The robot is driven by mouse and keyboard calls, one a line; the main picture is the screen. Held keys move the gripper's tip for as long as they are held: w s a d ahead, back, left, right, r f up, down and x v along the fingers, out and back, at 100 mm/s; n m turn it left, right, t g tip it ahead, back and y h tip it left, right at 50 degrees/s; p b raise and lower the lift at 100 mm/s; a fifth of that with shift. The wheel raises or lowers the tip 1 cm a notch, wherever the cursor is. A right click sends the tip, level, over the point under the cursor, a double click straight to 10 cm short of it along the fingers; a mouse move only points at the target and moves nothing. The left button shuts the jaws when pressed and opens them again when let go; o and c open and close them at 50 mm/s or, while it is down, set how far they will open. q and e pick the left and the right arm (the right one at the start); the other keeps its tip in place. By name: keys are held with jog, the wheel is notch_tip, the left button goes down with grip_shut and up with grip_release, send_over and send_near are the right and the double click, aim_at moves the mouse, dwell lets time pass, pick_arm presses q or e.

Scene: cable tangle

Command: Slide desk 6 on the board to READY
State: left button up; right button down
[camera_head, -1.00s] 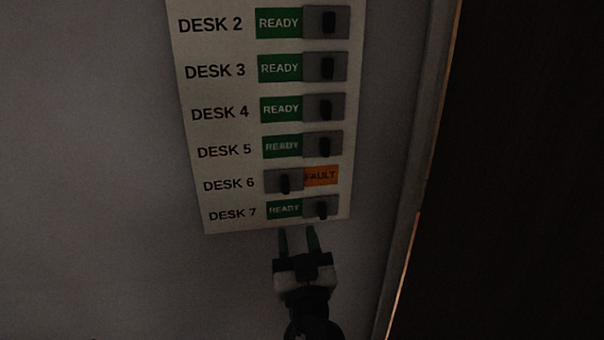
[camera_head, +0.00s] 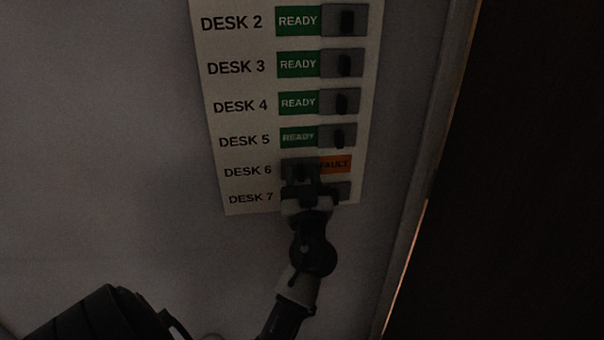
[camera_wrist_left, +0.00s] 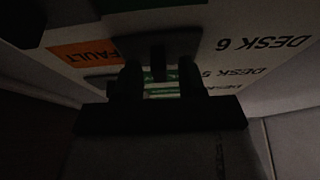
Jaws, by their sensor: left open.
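The white board (camera_head: 237,150) hangs on the wall with rows for several desks. In the desk 6 row the grey slider (camera_head: 290,166) sits to the left, and the orange FAULT label (camera_head: 336,164) shows to its right. The FAULT label also shows in the left wrist view (camera_wrist_left: 85,54). My left gripper (camera_head: 302,175) is open, with its fingers up at the desk 6 slider, partly covering it and the desk 7 row. In the wrist view the fingers (camera_wrist_left: 147,82) stand on either side below the slider's knob; contact cannot be told. My right gripper is not seen.
The sliders of desks 2 to 5 sit to the right, with green READY labels (camera_head: 298,103) showing. The desk 7 slider (camera_head: 343,190) is mostly hidden behind my gripper. A vertical edge (camera_head: 425,180) and a dark panel (camera_head: 510,180) stand at right. The wall left of the board is clear.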

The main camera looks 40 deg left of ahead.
pick_arm(q)
jog(key=shift+c, duration=1)
grip_shut()
